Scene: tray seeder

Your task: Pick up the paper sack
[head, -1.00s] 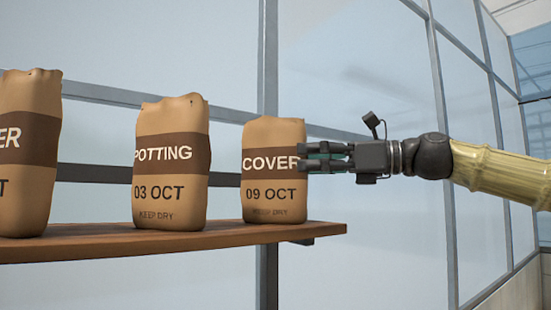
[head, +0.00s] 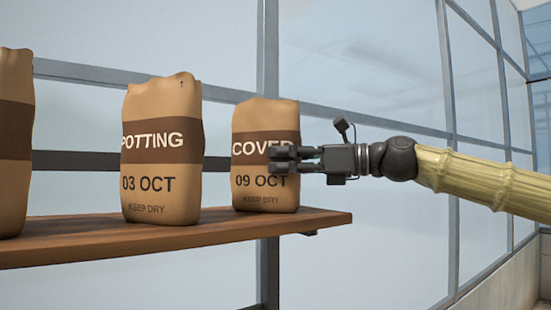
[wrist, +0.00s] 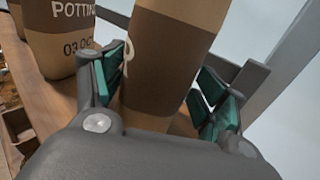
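A brown paper sack (head: 264,118) with a dark band, marked COVER and 09 OCT, stands upright near the right end of a wooden shelf. My gripper (head: 284,160) reaches in from the right at the height of the band, its fingers overlapping the sack's right part. In the wrist view the sack (wrist: 163,62) rises between the two green-padded fingers of my gripper (wrist: 162,80). The fingers are spread. The left finger is close to the sack's side, and a gap shows at the right finger. Whether the left one touches is unclear.
A second sack (head: 160,105), marked POTTING 03 OCT, stands to the left with a narrow gap between. A third sack (head: 13,145) is cut off at the left edge. The shelf (head: 200,239) ends just right of the COVER sack. Glazed panels stand behind.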

